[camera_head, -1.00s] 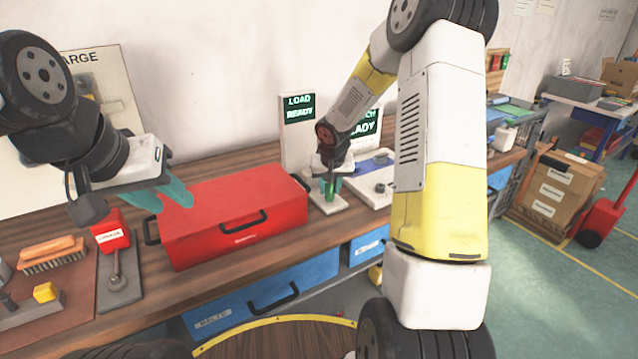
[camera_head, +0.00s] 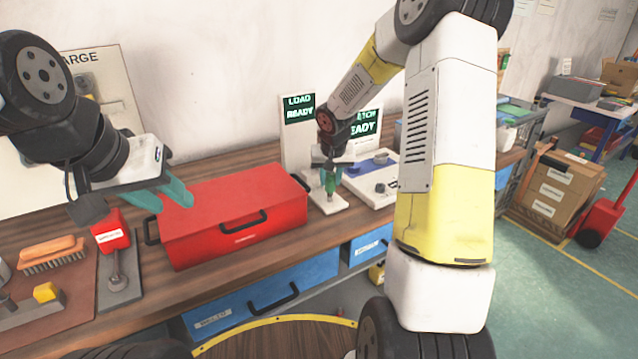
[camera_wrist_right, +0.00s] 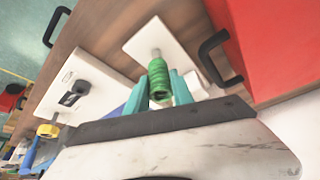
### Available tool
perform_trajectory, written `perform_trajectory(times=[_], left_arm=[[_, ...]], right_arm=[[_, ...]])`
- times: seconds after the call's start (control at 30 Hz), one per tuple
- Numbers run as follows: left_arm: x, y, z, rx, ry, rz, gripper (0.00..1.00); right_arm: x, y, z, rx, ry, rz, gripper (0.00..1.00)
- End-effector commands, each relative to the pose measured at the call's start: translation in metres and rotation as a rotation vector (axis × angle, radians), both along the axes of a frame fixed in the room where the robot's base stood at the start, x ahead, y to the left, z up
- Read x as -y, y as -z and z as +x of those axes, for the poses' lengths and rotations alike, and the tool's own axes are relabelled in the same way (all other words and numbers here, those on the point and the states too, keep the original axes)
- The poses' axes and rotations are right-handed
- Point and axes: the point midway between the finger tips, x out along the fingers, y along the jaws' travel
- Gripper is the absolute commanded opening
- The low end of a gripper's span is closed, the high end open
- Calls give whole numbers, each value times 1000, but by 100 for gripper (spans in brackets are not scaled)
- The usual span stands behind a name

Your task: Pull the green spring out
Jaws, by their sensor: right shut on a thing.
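The green spring (camera_head: 331,184) is at the white load station (camera_head: 326,204), below the "LOAD READY" screen. In the right wrist view the green spring (camera_wrist_right: 159,82) shows as a ribbed green coil with a grey post end sticking out beyond it, over the white base plate (camera_wrist_right: 143,36). My right gripper (camera_head: 330,176) is shut on the spring; its teal fingers (camera_wrist_right: 160,88) lie on both sides of it. Whether the spring is still around the post is hard to tell. My left gripper (camera_head: 176,194) has teal fingers above the left of the red case and holds nothing visible; its opening is unclear.
A red case (camera_head: 235,210) with black handles stands left of the station. A white board with a blue area (camera_head: 372,178) lies to the right. A brush (camera_head: 52,252) and a red labelled block (camera_head: 109,232) are at the left.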

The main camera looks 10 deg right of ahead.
Motion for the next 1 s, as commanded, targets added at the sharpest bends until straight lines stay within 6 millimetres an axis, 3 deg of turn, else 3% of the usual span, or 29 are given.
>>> perform_trajectory(times=[1.0], left_arm=[[0,0,0,0,0,0,36]], right_arm=[[0,-21,0,2,0,1,0]])
